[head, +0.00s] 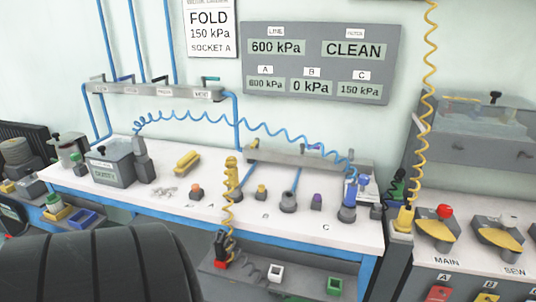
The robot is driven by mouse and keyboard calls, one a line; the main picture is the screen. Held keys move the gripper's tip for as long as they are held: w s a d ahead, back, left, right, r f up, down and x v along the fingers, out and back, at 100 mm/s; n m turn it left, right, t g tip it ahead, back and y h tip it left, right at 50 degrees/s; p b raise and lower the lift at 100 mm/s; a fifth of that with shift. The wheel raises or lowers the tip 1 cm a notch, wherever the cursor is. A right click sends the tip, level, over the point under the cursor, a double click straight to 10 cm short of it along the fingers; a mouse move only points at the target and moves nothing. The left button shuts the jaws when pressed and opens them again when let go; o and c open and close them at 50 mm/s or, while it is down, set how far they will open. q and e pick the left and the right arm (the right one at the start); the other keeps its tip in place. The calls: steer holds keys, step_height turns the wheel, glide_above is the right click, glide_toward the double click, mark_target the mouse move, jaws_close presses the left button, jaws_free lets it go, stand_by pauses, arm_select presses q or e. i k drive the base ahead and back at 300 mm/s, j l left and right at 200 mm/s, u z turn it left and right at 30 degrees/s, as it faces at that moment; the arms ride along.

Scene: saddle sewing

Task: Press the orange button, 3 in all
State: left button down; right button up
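A small orange button (196,189) on a dark grey base stands on the white bench top, near the letter A. A more yellow-orange button (261,190) on a similar base stands further right, near the letter B. Nothing touches either button. Whether either is pressed down is too small to tell. Neither of my grippers shows in the head view.
A wall panel (316,103) reads line 600 kPa, CLEAN, A 600, B 0, C 150 kPa. A purple button (317,199) stands near C. Coiled yellow and blue hoses hang over the white bench (150,203). A large black ribbed shape fills the lower left.

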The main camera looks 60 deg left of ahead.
mark_target(195, 186)
steer(key=u, duration=2.45)
